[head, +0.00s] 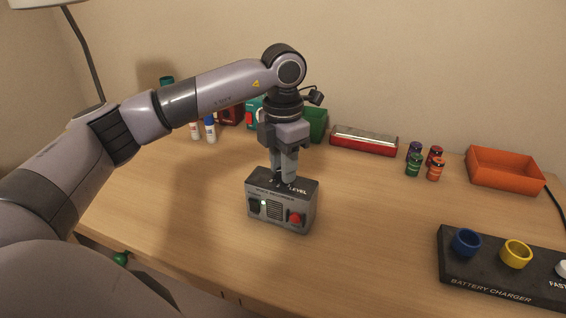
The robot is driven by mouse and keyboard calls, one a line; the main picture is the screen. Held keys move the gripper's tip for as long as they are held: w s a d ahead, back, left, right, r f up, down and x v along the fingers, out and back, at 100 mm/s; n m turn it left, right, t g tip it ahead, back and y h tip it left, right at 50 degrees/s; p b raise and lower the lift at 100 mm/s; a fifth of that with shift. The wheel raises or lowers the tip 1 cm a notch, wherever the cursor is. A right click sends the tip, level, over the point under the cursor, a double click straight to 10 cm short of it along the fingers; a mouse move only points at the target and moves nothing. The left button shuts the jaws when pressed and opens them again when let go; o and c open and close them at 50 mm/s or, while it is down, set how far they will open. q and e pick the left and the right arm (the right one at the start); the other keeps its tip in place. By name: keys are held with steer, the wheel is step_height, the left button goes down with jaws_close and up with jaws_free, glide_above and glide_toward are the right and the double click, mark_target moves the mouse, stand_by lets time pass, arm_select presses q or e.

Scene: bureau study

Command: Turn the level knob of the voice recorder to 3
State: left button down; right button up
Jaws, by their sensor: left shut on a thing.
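The voice recorder (283,207) is a dark grey box standing on the desk in the middle of the head view. Its front has a speaker grille, a red button and a small lit green light; the word LEVEL shows on its top. My left gripper (285,180) points straight down onto the recorder's top. Its fingers are shut on the level knob, which they hide. The knob's pointer and most of its scale cannot be read. My right gripper is not in view.
A battery charger (485,278) with blue and yellow cups stands at the right front. An orange tray (504,181), several small bottles (414,166) and a red case (364,142) stand at the back. The desk (370,225) is clear between recorder and charger.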

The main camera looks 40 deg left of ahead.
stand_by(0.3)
arm_select(q)
steer(key=c, duration=0.8)
jaws_free()
steer(key=shift+r+p, duration=0.35)
steer(key=shift+r, duration=3.25)
